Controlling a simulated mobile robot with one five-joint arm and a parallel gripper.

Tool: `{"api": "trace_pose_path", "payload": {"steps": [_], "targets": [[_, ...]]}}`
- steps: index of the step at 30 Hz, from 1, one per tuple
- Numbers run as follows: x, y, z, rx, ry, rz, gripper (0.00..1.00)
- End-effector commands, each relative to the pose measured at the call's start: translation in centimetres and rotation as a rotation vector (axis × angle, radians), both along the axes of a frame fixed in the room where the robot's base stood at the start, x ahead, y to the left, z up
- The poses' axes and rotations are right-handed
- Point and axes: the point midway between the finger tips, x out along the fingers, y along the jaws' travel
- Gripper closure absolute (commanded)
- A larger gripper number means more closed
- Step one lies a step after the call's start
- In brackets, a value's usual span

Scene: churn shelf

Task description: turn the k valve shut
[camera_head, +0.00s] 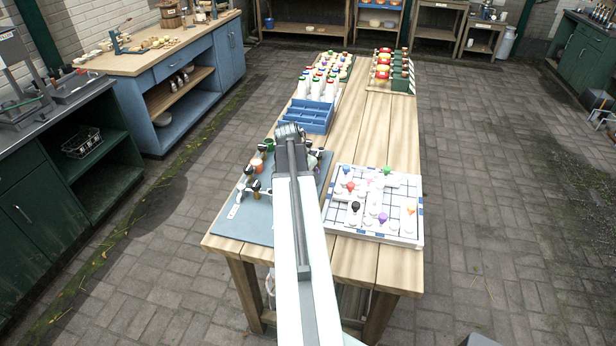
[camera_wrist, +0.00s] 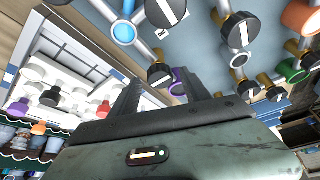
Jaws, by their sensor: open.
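The valve board (camera_head: 248,223) is a blue-grey panel at the left of the wooden table, with pipes and black knobs; my arm hides part of it. In the wrist view, several black knobs with white lines show: one at the top (camera_wrist: 165,11), one to its right (camera_wrist: 239,30), and a lower one (camera_wrist: 160,74) near my fingertips. A small white label (camera_wrist: 162,33) is too small to read, so I cannot tell which is the k valve. My gripper (camera_wrist: 161,88) is open, with a purple knob (camera_wrist: 178,83) seen between or just beyond its fingers.
A white tray (camera_head: 343,222) with coloured-topped pieces lies right of the board. A blue crate (camera_head: 310,117) and bottles stand farther back. Orange (camera_wrist: 299,18) and green (camera_wrist: 290,70) parts sit at the right in the wrist view. Bare wood shows at the table's right.

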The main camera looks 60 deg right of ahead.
Motion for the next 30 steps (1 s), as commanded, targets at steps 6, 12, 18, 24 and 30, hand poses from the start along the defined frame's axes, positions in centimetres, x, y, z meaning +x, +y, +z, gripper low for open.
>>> {"api": "trace_pose_path", "payload": {"steps": [6, 12, 18, 24, 30], "targets": [[0.1, 0.9, 2.6, 0.0, 0.0, 0.001, 0.45], [0.1, 2.3, 6.3, 0.0, 0.0, 0.0, 0.45], [0.3, 2.9, 7.4, 0.0, 0.001, 0.0, 0.45], [0.3, 2.9, 7.1, 0.0, 0.001, -0.001, 0.45], [0.3, 2.9, 7.1, 0.0, 0.001, 0.0, 0.45]]}}
